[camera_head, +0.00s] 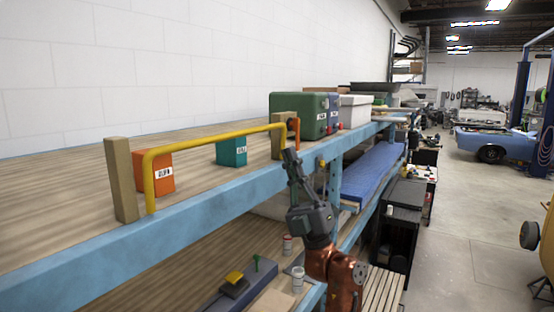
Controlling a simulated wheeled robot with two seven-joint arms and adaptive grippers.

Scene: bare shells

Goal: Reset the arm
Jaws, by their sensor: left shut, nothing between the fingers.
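My left gripper (289,153) is in the head view, right of centre, at the front edge of the upper shelf. Its fingers point up and are together, with nothing visible between them. The fingertips are in front of the right end of a yellow bar (215,138) and a wooden post (278,140); I cannot tell whether they touch. My orange-brown arm runs below the gripper, beside the shelf. My right gripper is not in view.
The blue-edged shelf (190,216) holds an orange box (159,183), a teal box (231,152), a second wooden post (121,180) and a green case (297,113). A lower shelf holds small jars (298,279). Open floor (470,230) lies to the right.

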